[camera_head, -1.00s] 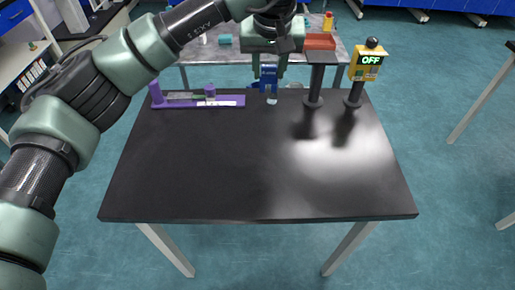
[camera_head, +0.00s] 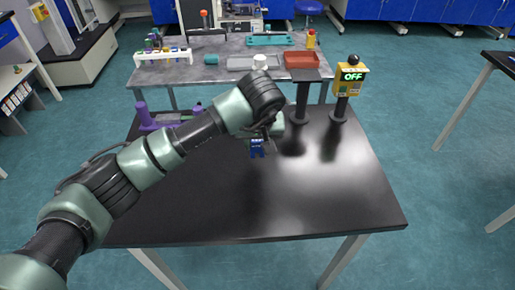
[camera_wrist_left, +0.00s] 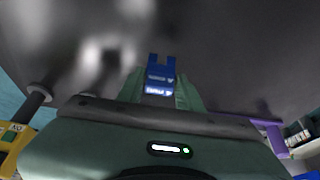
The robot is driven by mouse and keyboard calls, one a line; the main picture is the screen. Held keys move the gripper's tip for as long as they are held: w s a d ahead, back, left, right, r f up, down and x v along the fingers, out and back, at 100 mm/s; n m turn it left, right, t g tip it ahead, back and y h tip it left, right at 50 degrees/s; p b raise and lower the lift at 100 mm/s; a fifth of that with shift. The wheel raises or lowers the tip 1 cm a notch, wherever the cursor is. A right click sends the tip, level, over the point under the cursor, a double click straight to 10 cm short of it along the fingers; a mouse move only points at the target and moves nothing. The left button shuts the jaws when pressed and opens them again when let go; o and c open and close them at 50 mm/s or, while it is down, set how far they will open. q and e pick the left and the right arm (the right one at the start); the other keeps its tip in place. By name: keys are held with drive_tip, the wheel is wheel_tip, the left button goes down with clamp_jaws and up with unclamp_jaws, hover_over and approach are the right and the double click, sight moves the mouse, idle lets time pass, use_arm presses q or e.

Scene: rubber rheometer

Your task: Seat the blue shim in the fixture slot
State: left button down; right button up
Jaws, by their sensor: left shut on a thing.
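The blue shim (camera_head: 257,149) hangs below my left gripper (camera_head: 257,138) over the black table, behind its middle. In the left wrist view the shim (camera_wrist_left: 160,72) stands out between the two green fingers, its forked end away from the gripper, and the fingers are shut on it. I cannot tell how high it is above the table. The purple fixture (camera_head: 145,117) is at the table's back left, left of the shim and apart from it. My left arm covers part of the fixture, and I cannot make out its slot. My right gripper is not in view.
The black table's (camera_head: 330,195) front and right are clear. A grey bench (camera_head: 220,78) with trays stands behind.

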sight(258, 148)
use_arm(q)
drive_tip(key=shift+f, duration=1.6)
drive_tip(key=c, duration=0.9)
unclamp_jaws()
drive_tip(key=shift+c, duration=0.2)
